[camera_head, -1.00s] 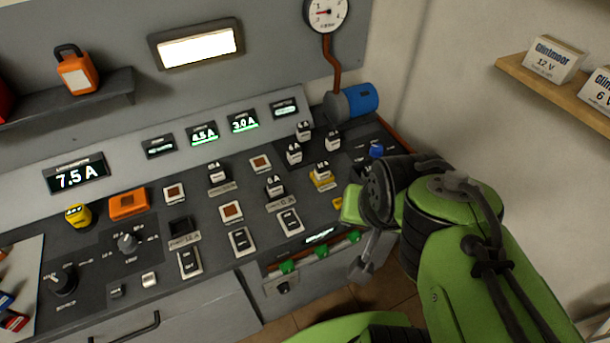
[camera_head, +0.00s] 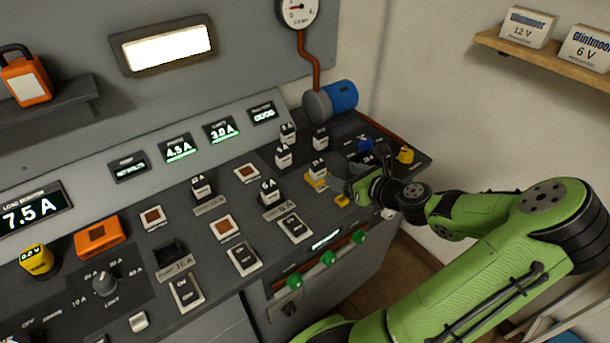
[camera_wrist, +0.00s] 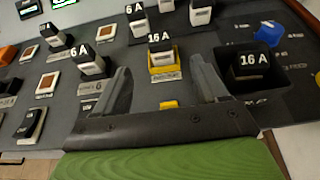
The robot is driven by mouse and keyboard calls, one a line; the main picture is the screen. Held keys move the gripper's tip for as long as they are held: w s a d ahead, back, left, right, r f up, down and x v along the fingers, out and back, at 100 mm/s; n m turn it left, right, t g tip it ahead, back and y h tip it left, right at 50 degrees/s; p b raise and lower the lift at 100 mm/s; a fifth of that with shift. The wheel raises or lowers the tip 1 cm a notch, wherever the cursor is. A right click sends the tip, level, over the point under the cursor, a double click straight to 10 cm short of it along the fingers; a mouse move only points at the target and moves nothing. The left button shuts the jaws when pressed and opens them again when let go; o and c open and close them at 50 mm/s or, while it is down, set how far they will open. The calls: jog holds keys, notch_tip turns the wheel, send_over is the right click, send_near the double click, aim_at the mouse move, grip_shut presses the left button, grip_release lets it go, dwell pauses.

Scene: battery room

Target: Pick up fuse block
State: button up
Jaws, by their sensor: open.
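Several black-and-white fuse blocks stand upright on the sloping control panel (camera_head: 215,262). One, labelled 16 A, stands in a yellow socket (camera_head: 316,182); this fuse block (camera_wrist: 160,58) also shows in the wrist view, ahead of the gap between my fingers. A second 16 A fuse block (camera_wrist: 247,72) sits in a dark square recess right of my right finger. A fuse block labelled 6 A (camera_wrist: 92,65) stands left of my left finger. My gripper (camera_wrist: 165,88) is open and empty, low over the panel's right part. In the head view my gripper (camera_head: 352,184) partly covers the area beside the yellow socket.
A blue knob (camera_wrist: 268,34) is near the recess. An empty dark socket (camera_head: 170,254) is at left. A blue cylinder (camera_head: 342,96) and gauge (camera_head: 298,10) are behind. A shelf (camera_head: 540,64) holds boxes.

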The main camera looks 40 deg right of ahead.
aim_at(321, 168)
jog(key=b+x, duration=0.2)
jog(key=x, duration=0.5)
jog(key=b+x, duration=0.2)
jog(key=x, duration=0.4)
jog(key=shift+w+f, duration=0.3)
jog(key=shift+f, duration=0.1)
jog(key=shift+s+r, duration=0.1)
